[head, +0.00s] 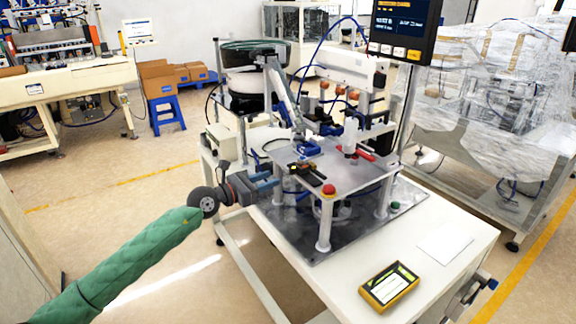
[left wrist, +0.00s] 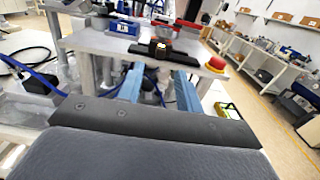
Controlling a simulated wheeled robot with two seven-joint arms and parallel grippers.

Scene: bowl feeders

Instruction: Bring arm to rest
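My left arm, in a green padded sleeve (head: 135,262), reaches in from the lower left in the head view. My left gripper (head: 266,181) is at the left edge of the machine's raised metal plate (head: 345,170). Its two blue fingers point toward the machine. In the left wrist view the fingers of the left gripper (left wrist: 160,90) stand apart with nothing held between them. A black block with a lit top (left wrist: 158,47) sits on the plate beyond the fingertips. My right arm and gripper are not in view.
The machine stands on a white table (head: 440,262) with a bowl feeder (head: 247,65) behind. A red button (head: 328,189) is on the plate's near corner. A yellow-edged device (head: 389,287) lies at the front. Open floor (head: 120,205) lies left of the table.

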